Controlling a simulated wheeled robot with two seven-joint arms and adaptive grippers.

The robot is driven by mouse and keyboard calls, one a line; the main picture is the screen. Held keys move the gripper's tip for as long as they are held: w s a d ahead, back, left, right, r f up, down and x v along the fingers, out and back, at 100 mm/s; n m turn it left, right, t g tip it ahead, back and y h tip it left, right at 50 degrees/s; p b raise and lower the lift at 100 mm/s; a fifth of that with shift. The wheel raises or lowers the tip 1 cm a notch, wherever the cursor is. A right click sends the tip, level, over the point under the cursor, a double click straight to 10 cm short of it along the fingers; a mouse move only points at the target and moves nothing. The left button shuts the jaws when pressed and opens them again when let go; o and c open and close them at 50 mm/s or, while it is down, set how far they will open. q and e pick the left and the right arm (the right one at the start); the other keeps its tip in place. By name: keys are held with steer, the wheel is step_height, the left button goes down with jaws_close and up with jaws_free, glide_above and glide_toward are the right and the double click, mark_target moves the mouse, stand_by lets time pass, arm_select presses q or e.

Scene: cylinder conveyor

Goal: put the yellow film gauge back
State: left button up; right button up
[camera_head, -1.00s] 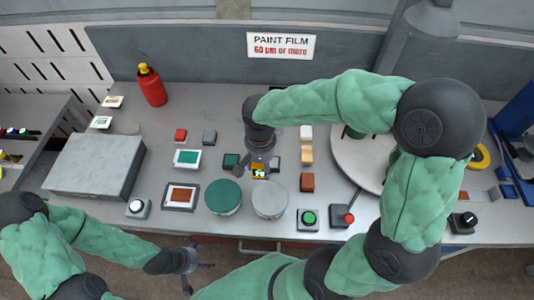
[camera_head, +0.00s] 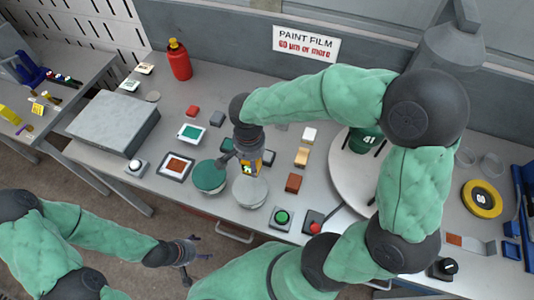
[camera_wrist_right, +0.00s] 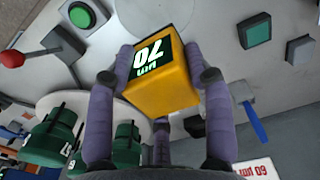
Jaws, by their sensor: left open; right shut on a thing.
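The yellow film gauge (camera_head: 247,169) is a small yellow block with a dark label. In the right wrist view the gauge (camera_wrist_right: 168,90) fills the space between the purple-grey fingers, and its label reads 70 µm. My right gripper (camera_head: 244,160) is shut on it, over the bench near the green and grey round lids. Whether the gauge touches the bench is hard to tell. My left gripper (camera_head: 190,258) is open and empty, in front of the bench over the floor.
A green lid (camera_head: 209,176) and grey lid (camera_head: 250,192) are close below the right gripper. Small coloured blocks (camera_head: 293,183) and a round turntable (camera_head: 345,180) lie to the right. A grey box (camera_head: 112,122) stands left. A side table (camera_head: 75,65) with small yellow items is far left.

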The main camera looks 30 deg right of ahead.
steer(key=w+d+f, duration=0.4)
steer(key=d, duration=0.1)
steer(key=w+d+f+b, duration=0.1)
steer(key=w+d+f, duration=0.3)
steer(key=f, duration=0.1)
steer(key=shift+w+d+b, duration=0.3)
steer(key=shift+w+d, duration=0.05)
steer(key=shift+w+d+f, duration=0.1)
steer(key=shift+d+f, duration=0.05)
steer(key=shift+f, duration=0.15)
steer(key=shift+w+d+f+b, duration=0.15)
steer(key=shift+f+b, duration=0.2)
steer(key=shift+f, duration=1.3)
steer(key=shift+f, duration=0.1)
steer(key=shift+f, duration=0.1)
steer(key=o, duration=1.2)
